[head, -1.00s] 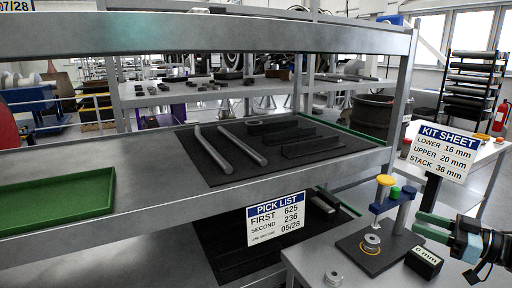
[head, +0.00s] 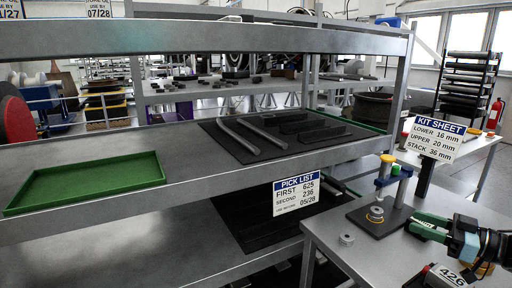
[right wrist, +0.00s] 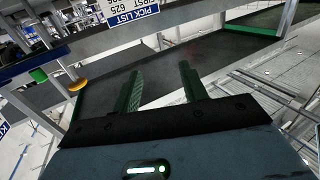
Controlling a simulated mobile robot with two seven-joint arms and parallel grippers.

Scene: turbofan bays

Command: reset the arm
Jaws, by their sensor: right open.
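My right gripper (head: 428,226) has green fingers and reaches in from the right edge in the head view. It is over the grey bench (head: 335,232), to the right of the black fixture plate (head: 374,219). In the right wrist view its two green fingers (right wrist: 162,78) stand apart with nothing between them. My left gripper is not in view.
The fixture has a blue arm (head: 389,180) with a yellow knob. A metal ring (head: 346,240) lies beside the plate. The kit sheet sign (head: 435,138) stands behind. The pick list (head: 297,195) hangs at the shelf. A green tray (head: 88,183) lies left on the shelf.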

